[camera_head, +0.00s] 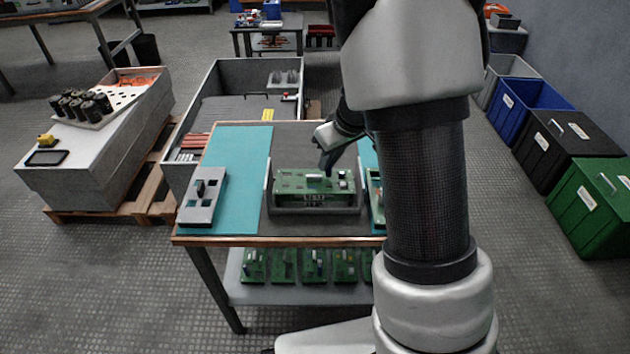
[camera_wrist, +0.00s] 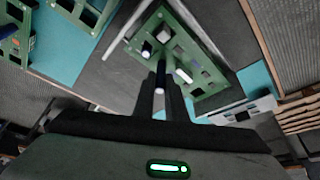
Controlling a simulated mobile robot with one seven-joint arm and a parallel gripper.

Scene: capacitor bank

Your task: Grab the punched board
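A green board (camera_head: 310,184) with square cut-outs and small parts sits in a grey cradle (camera_head: 316,210) at the middle of the table. It also shows in the wrist view (camera_wrist: 196,68). A grey plate with square holes (camera_head: 200,204) lies at the table's left. A pale board with round holes (camera_head: 120,97) carries black cylinders on the left cabinet. My gripper (camera_head: 326,166) is over the green board, pointing down. In the wrist view its fingers (camera_wrist: 160,84) are close together around a small dark cylinder with a pale end. I cannot tell whether they grip it.
Another green board (camera_head: 377,200) stands right of the cradle, partly behind my arm. Several green boards lie on the lower shelf (camera_head: 300,292). A large grey bin (camera_head: 230,75) stands behind the table. Blue, black and green bins (camera_head: 592,210) line the right. Teal mat (camera_head: 240,165) is partly bare.

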